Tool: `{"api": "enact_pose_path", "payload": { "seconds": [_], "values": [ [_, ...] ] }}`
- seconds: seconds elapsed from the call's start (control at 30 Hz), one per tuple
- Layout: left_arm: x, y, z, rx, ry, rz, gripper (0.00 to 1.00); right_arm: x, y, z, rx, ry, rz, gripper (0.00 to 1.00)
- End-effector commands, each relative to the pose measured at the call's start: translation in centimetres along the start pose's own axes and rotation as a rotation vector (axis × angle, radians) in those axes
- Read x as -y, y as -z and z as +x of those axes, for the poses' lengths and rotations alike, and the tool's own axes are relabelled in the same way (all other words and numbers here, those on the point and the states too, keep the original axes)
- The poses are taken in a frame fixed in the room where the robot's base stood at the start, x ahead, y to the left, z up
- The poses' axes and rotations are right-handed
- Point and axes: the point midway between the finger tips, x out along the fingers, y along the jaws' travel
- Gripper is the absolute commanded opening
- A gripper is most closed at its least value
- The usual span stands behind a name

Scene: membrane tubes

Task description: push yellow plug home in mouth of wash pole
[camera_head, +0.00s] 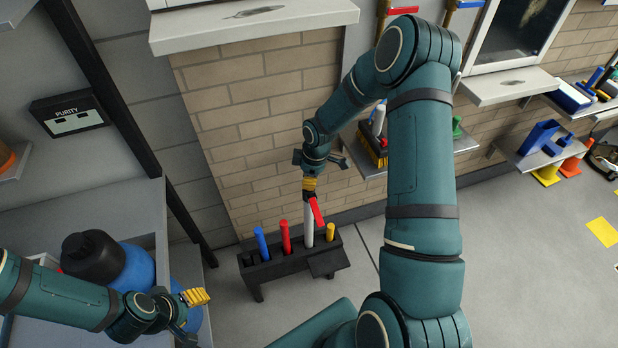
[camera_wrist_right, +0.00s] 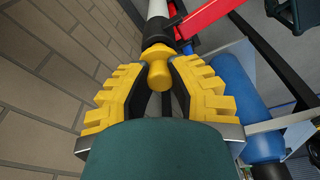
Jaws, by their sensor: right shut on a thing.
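The wash pole, a white tube (camera_head: 309,224) with a black collar and a red lever (camera_head: 317,212), stands upright in a black rack (camera_head: 290,265). In the right wrist view the white tube (camera_wrist_right: 157,9) ends in the black collar (camera_wrist_right: 156,36). The yellow plug (camera_wrist_right: 158,73) sits at the collar's mouth, in line with the pole; its depth inside is hidden. My right gripper (camera_head: 309,187) is above the pole, its yellow fingers shut on the plug. My left gripper (camera_head: 197,297) is far from the pole at lower left; its finger gap is unclear.
Blue (camera_head: 262,244), red (camera_head: 285,237) and yellow (camera_head: 331,232) tubes stand in the rack beside the white pole. A brick wall (camera_head: 255,130) is close behind. A blue tank (camera_head: 135,270) with a black cap stands near my left arm. Floor to the right is open.

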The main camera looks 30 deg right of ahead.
Motion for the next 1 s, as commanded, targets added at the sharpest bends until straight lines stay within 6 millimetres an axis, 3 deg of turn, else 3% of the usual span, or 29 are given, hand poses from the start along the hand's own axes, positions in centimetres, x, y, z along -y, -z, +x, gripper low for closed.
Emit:
{"api": "enact_pose_path", "payload": {
  "seconds": [1.0],
  "values": [
    [0.5, -0.2, 1.4, 0.000, 0.000, 0.000, 0.53, 0.0, -0.3, 1.9, 0.000, 0.000, 0.000, 0.01]
  ]
}}
